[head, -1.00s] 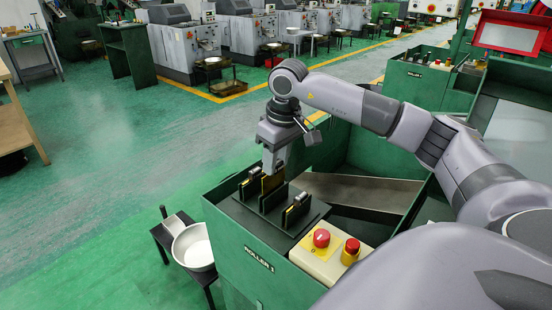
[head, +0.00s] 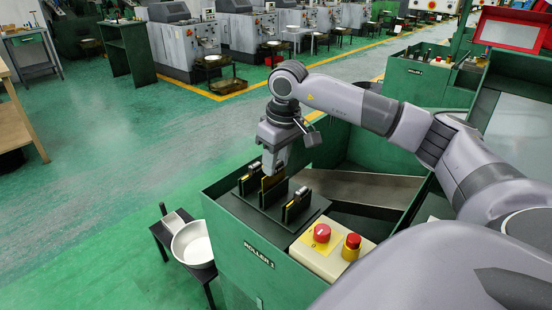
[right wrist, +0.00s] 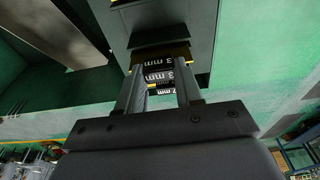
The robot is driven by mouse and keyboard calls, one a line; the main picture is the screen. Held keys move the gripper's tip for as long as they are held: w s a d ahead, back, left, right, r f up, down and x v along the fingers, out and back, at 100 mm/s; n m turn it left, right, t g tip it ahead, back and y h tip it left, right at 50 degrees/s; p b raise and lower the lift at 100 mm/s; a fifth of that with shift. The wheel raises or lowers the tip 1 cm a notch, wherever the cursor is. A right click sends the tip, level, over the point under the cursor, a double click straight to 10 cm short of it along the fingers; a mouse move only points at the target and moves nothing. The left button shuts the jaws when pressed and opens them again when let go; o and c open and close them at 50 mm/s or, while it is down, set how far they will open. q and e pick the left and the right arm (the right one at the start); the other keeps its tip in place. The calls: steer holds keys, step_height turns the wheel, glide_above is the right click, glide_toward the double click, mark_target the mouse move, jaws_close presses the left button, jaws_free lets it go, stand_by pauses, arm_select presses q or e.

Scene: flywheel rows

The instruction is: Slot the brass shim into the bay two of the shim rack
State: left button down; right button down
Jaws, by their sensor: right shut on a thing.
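The shim rack (head: 307,214) is a dark base with several short upright plates on top of the green machine marked ROLLER 1. My right gripper (head: 270,172) points down over the middle of the rack and is shut on the brass shim (head: 272,182). The shim stands upright at the middle plates; I cannot tell how deep it sits in a bay. In the right wrist view, the right gripper's fingers (right wrist: 160,88) flank dark labels reading mm, and a brass edge shows beyond them. The fingers hide part of the shim. My left gripper is not in view.
A cream control box (head: 330,258) with red buttons stands close to the right of the rack. A metal chute (head: 360,188) lies behind it. A pale pan (head: 193,245) rests on a small dark stand at the left. The green floor further left is open.

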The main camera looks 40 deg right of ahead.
mark_target(276, 174)
steer(key=shift+f+b, duration=1.4)
steer(key=shift+f, duration=0.6)
steer(key=c, duration=0.7)
jaws_free()
steer(key=shift+o, duration=0.2)
steer(key=shift+s+r, duration=0.2)
steer(key=shift+r, duration=1)
steer(key=shift+s+r, duration=0.2)
steer(key=shift+r, duration=0.95)
steer(key=shift+s+r, duration=0.2)
steer(key=shift+r, duration=1)
